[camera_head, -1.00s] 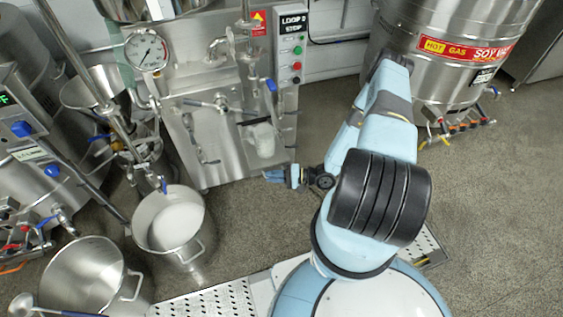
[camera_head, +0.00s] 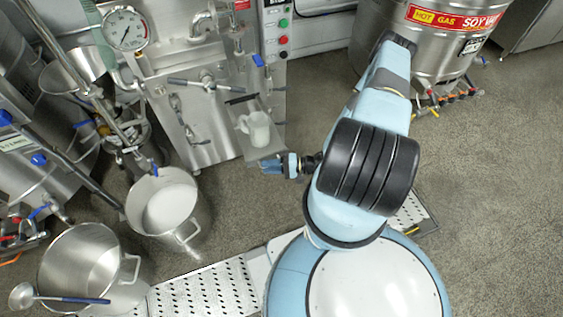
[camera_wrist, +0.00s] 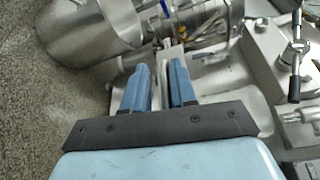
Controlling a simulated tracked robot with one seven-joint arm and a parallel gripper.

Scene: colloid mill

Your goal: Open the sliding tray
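The sliding tray appears to be the metal plate (camera_head: 263,152) low on the front of the steel mill (camera_head: 205,125). A white jug (camera_head: 256,127) stands over it. My gripper (camera_head: 270,165) is at the tray's lower front edge in the head view. In the wrist view my gripper (camera_wrist: 160,66) has its two blue fingers apart. A thin metal strip shows in or beyond the gap between them. I cannot tell whether the fingers touch it. My arm hides part of the floor to the right of the tray.
Two steel pots, one (camera_head: 165,205) with white contents and one empty (camera_head: 80,262), stand on the left. A ladle (camera_head: 60,298) lies by the empty pot. A large steel vessel (camera_head: 440,60) stands at the back right. The floor to the right is clear.

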